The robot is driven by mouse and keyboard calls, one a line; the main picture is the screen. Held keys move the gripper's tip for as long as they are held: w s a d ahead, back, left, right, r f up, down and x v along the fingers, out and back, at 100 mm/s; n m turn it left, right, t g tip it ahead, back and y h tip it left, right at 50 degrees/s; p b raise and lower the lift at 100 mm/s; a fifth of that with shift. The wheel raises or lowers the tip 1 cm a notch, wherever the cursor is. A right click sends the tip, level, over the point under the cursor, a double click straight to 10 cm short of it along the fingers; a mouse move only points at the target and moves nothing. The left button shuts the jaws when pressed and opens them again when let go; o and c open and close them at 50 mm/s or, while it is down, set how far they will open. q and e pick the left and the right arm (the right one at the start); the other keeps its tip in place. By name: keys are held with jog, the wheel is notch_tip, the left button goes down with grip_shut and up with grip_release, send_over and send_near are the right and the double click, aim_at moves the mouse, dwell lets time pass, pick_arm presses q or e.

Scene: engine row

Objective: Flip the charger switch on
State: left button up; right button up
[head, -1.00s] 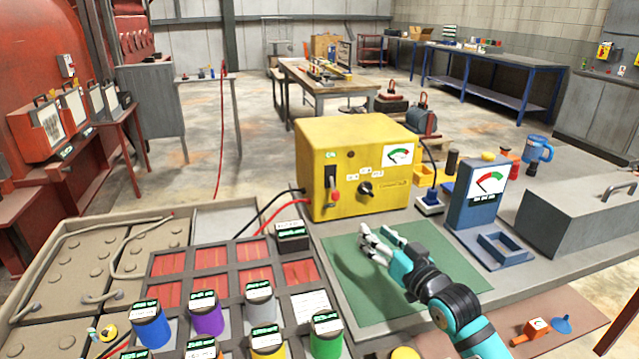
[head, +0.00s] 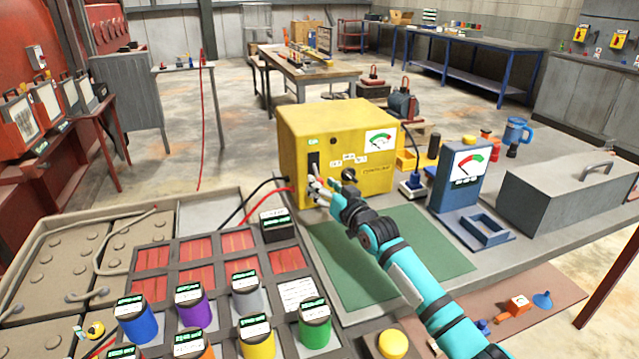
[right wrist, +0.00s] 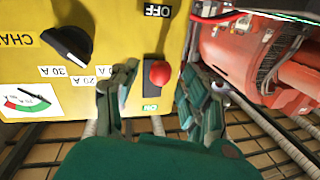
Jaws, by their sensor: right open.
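The yellow charger (head: 370,178) stands on the bench with a meter and a dark dial on its front. Its switch (head: 313,160) is a black plate under a green label in the head view; my fingers cover its lower part. In the right wrist view, upside down, the switch's red knob (right wrist: 160,74) stands out between the OFF label (right wrist: 157,10) and the green ON label (right wrist: 150,107). My right gripper (head: 326,185) is open at the charger's front, one finger on each side of the knob, apparently not clamped on it. My left gripper is out of view.
Red and black cables (head: 262,205) run from the charger's left side. A blue meter stand (head: 455,188) and a grey toolbox (head: 560,185) stand to the right. A rack of coloured cylinders (head: 240,320) fills the front. The green mat (head: 425,245) is clear.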

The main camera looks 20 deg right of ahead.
jog(key=shift+x, duration=0.85)
jog(key=shift+w, duration=0.15)
grip_shut()
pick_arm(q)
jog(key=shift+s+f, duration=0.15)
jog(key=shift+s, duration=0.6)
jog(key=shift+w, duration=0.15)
pick_arm(e)
jog(key=shift+a+f, duration=0.1)
